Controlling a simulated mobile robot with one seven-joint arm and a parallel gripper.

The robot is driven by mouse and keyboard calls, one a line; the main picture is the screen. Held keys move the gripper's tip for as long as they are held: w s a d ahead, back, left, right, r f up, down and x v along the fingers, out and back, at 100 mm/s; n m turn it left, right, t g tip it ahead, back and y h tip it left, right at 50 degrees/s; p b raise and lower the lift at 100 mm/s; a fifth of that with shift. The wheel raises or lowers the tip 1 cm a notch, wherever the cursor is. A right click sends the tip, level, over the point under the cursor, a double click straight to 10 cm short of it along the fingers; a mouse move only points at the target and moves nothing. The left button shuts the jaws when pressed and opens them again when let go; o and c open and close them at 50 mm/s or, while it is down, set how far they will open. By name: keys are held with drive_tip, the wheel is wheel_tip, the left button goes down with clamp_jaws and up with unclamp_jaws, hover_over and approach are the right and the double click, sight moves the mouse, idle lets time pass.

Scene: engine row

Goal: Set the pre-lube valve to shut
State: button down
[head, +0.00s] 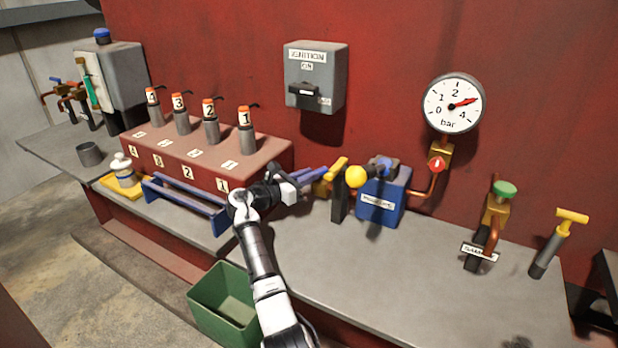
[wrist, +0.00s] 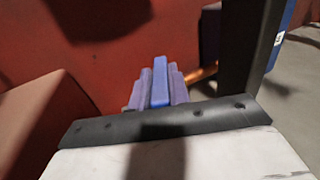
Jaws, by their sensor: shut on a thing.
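My gripper (head: 318,174) reaches in from the front, level with the brass fitting (head: 321,188) left of the blue pump box (head: 383,200). The wrist view shows a bright blue bar (wrist: 160,82) between my purple-blue fingers, and my gripper is shut on it. It looks like a lever handle. The bar points away from me toward the red wall. I cannot tell whether it is the pre-lube valve's handle, since its valve body is hidden and the small label on the pump box is not legible. A copper pipe (wrist: 201,75) shows just beyond the fingers.
A dark post (head: 340,205) stands close right of my gripper, also large in the wrist view (wrist: 248,45). A yellow lever (head: 337,167) and yellow ball (head: 355,177) are beside it. The red numbered block (head: 255,165) lies left. The bench front right (head: 400,270) is clear.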

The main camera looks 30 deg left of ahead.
drive_tip(key=c, duration=1.3)
unclamp_jaws()
drive_tip(key=shift+s, duration=0.1)
drive_tip(key=shift+s+a+r+p, duration=0.2)
drive_tip(key=shift+s+p, duration=0.1)
drive_tip(key=shift+p, duration=0.2)
drive_tip(key=p+v, duration=0.2)
drive_tip(key=v, duration=0.1)
drive_tip(key=p+v, duration=0.2)
drive_tip(key=v, duration=0.1)
drive_tip(key=shift+s+a+f, duration=0.1)
drive_tip(key=shift+s+f, duration=0.1)
drive_tip(key=shift+s, duration=0.1)
